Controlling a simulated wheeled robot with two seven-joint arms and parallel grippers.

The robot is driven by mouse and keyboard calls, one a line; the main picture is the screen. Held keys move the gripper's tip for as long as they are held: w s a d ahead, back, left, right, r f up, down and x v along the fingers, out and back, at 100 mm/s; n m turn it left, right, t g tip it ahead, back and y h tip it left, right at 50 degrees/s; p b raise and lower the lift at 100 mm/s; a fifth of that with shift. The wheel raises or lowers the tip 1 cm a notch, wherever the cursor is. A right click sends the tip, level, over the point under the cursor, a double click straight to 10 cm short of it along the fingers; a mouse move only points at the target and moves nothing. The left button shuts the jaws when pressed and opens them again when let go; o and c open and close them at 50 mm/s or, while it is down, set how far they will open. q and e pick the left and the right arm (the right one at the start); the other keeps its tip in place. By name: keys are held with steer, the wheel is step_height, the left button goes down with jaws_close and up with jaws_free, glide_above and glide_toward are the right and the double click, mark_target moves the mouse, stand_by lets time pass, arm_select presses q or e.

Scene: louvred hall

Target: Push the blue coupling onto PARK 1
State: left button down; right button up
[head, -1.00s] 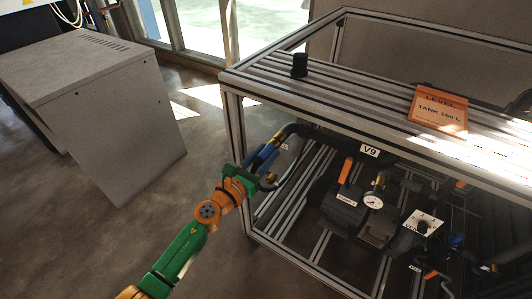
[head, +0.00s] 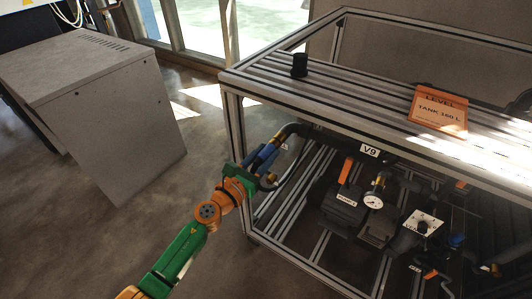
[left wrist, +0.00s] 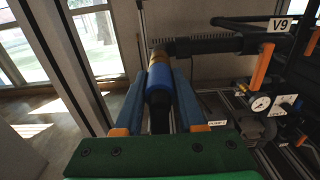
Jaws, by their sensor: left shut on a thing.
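The blue coupling (left wrist: 158,82) is a bright blue sleeve in the left wrist view, below a brass fitting (left wrist: 158,57) at the end of a black hose (left wrist: 205,43). My left gripper (left wrist: 160,88) is shut on it, with one dark blue finger along each side. In the head view my left gripper (head: 264,158) is at the near left side of the frame rack, by the hose end; its fingers largely hide the coupling there. I cannot make out a PARK 1 label in either view. My right gripper is not in view.
The aluminium frame rack (head: 234,125) holds pumps, a gauge (head: 373,202) and a valve tagged V9 (head: 370,151) under its top. A grey cabinet (head: 105,110) stands left; the floor between is clear.

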mark_target(260, 161)
arm_select(q)
steer(key=shift+s+a+f, duration=0.1)
steer(key=shift+s, duration=0.1)
steer(key=p+v, duration=0.1)
steer(key=v, duration=0.5)
steer(key=shift+s+a+p, duration=0.15)
steer(key=shift+a+p, duration=0.05)
steer(key=shift+p, duration=0.1)
